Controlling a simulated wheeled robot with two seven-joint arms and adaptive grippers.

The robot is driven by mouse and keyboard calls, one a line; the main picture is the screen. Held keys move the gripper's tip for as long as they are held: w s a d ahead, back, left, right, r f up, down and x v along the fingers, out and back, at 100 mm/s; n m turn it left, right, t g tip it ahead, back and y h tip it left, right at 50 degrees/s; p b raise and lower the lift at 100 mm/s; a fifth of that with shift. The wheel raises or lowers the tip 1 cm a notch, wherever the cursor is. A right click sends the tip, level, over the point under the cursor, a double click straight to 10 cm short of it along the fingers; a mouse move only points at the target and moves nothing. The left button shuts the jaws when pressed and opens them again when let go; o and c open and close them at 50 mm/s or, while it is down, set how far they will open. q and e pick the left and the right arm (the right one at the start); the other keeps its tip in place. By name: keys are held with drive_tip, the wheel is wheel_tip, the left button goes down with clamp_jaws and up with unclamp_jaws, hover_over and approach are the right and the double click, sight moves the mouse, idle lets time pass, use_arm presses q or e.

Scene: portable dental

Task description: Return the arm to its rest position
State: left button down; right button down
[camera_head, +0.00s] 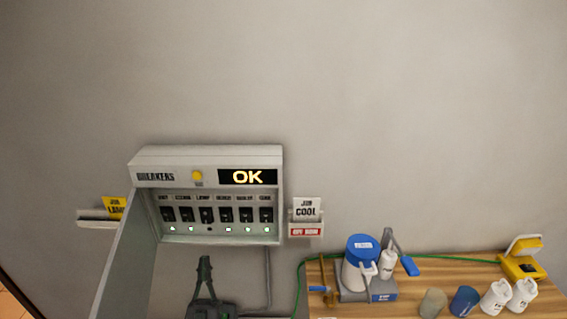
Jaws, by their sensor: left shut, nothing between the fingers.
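My left gripper (204,264) is the dark shape at the bottom, pointing up, with its fingers together and empty. It shows below the breaker box (153,160) in the picture, apart from the switches; its distance from the wall is hard to judge. The box is grey, with its door (126,265) swung open to the left. Its display (247,177) reads OK, and a yellow button or lamp (197,175) sits beside it. Several dark switches (227,214) stand in a row. Green lights glow under most of them; the one under the third looks dark. My right gripper is not in view.
A card holder (306,230) with a COOL card hangs right of the box; a yellow card (115,207) stands on a left ledge (92,217). The upper wall is bare.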

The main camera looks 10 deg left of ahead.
use_arm(q)
wheel_tip(320, 180, down, 12)
drive_tip(key=w+a+m+g+h, duration=0.2)
drive_tip(key=g+h, duration=0.2)
drive_tip(key=g, duration=0.4)
drive_tip(key=s+f+g, duration=0.6)
drive_tip(key=s+f, duration=0.1)
drive_tip(key=f, duration=0.3)
drive_tip(key=s+d+f+g, duration=0.1)
drive_tip(key=s+f+g, duration=0.3)
drive_tip(key=s, duration=0.5)
drive_tip(key=s+d+f+g+h, duration=0.1)
drive_tip(key=s+f+g, duration=0.2)
drive_tip(key=s, duration=0.6)
drive_tip(key=s+d+f+g, duration=0.2)
drive_tip(key=s+f+g, duration=0.2)
drive_tip(key=s, duration=0.4)
drive_tip(key=s+f+m+g+h, duration=0.1)
drive_tip(key=s+f, duration=0.2)
drive_tip(key=f, duration=2.6)
drive_tip(key=s+f+m+g, duration=0.1)
drive_tip(key=s+f, duration=1.5)
drive_tip(key=s, duration=0.4)
drive_tip(key=shift+d+f, duration=0.4)
drive_tip(key=shift+w, duration=0.15)
